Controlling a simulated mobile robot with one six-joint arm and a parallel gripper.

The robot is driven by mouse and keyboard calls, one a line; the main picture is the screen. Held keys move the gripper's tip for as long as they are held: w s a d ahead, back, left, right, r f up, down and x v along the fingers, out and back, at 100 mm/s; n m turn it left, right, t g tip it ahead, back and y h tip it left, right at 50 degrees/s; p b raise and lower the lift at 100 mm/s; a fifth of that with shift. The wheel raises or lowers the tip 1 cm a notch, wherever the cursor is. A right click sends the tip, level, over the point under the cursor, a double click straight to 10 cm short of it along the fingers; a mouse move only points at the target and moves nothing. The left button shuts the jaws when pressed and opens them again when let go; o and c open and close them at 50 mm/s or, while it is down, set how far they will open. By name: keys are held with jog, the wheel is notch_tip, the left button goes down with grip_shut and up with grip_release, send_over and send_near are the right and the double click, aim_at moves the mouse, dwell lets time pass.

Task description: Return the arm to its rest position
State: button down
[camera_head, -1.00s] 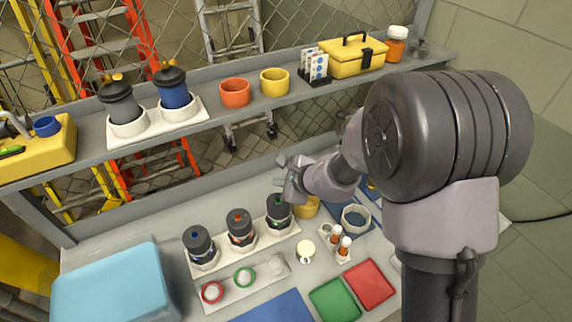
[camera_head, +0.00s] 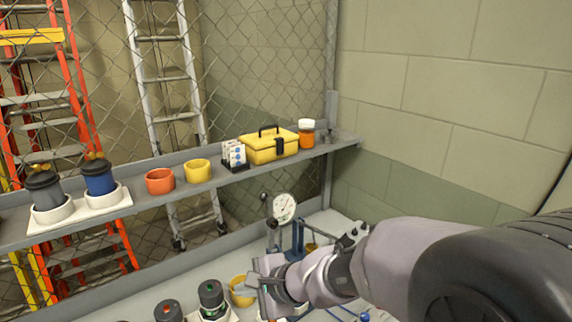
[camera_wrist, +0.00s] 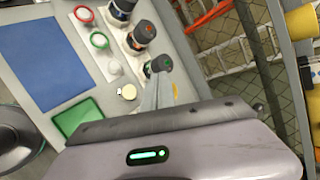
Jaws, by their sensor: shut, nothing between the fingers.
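My gripper (camera_head: 262,284) is in the lower middle of the head view, above the workbench, in front of a yellow cup (camera_head: 242,291) and a stand with a dial gauge (camera_head: 284,208). Its jaws are shut with nothing between them. My arm reaches in from the lower right corner. In the wrist view the gripper body fills the bottom, and a narrow grey finger part (camera_wrist: 152,96) points up toward the black canisters.
A shelf (camera_head: 140,207) holds a yellow toolbox (camera_head: 268,148), an orange bottle (camera_head: 306,133), cups and two canisters. On the bench are black-capped canisters (camera_head: 211,296), a blue mat (camera_wrist: 38,60) and a green tray (camera_wrist: 78,117). A block wall (camera_head: 450,110) stands at right.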

jog(key=s+d+f+n+h+b, duration=0.3)
jog(key=s+d+n+h+b, duration=0.3)
jog(key=s+d, duration=1.3)
jog(key=s+n+b, duration=0.2)
jog(key=s+b, duration=0.1)
jog(key=shift+d+b, duration=0.3)
jog(key=shift+d, duration=0.05)
jog(key=shift+s, duration=0.1)
